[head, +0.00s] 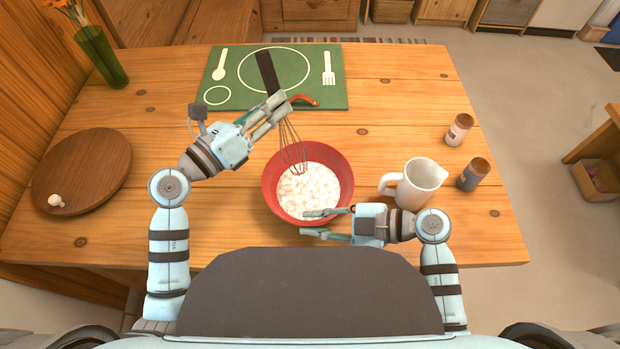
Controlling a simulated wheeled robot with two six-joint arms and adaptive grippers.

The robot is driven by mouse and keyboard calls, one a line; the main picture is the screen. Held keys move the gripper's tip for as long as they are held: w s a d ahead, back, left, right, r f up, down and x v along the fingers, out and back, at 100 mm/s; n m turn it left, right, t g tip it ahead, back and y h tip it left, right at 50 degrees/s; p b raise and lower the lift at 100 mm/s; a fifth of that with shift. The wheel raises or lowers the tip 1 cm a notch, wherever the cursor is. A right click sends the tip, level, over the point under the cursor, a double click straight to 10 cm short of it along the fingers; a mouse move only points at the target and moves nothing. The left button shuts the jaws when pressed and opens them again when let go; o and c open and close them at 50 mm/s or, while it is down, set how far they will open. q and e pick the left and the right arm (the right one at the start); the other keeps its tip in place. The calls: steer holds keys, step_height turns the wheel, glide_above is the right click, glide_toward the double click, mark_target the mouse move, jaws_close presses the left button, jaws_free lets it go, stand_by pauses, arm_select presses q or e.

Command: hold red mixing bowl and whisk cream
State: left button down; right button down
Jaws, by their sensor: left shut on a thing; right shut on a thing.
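The red mixing bowl (272,186) stands upright on the wooden table, with lumpy white cream (309,187) inside. My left gripper (284,104) is shut on the whisk (292,150), above the far side of the bowl. The whisk's dark handle points up and away, and its wire end hangs down into the bowl's far side. I cannot tell whether the wires touch the cream. My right gripper (309,222) is shut on the bowl's near rim, with one finger over the inside and one outside.
A white jug (420,184) stands close right of the bowl, beside my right arm. Two shakers (458,130) (474,174) are farther right. A green placemat (225,72) lies behind, with a reddish-brown curved piece (305,100) over its near edge. A round wooden board (90,165) is at left.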

arm_select(q)
step_height(320, 180, up, 5)
stand_by(0.6)
arm_select(e)
steer(key=c, duration=1.4)
jaws_free()
steer(key=v, duration=1.2)
arm_select(q)
steer(key=shift+f, duration=0.1)
